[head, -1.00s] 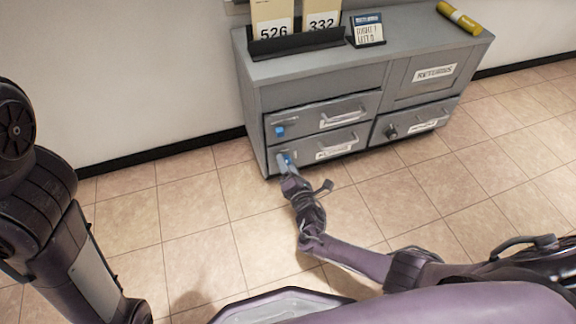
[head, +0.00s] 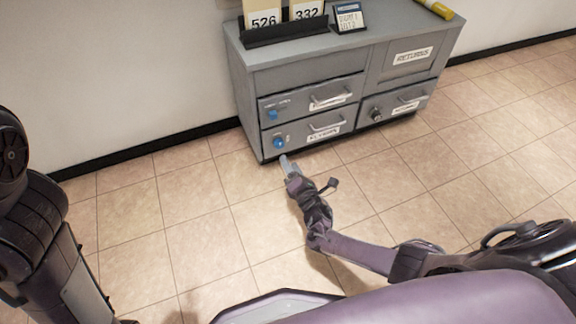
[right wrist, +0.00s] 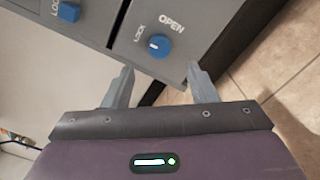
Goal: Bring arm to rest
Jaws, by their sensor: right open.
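My right gripper (head: 286,166) is in front of the lower left drawer of the grey cabinet, just below and apart from that drawer's blue knob (head: 279,142). In the right wrist view its two fingers (right wrist: 162,88) stand apart with nothing between them. The blue knob (right wrist: 158,46) there sits beyond the fingertips, beside the printed words LOCK and OPEN. My left arm shows at the left edge of the head view, but its gripper is out of view.
The grey cabinet (head: 300,72) stands against the wall with its drawers shut. On top are number cards 526 (head: 264,19) and 332 (head: 307,11), a small sign (head: 349,17) and a yellow cylinder (head: 434,9). The tiled floor (head: 200,200) before it is clear.

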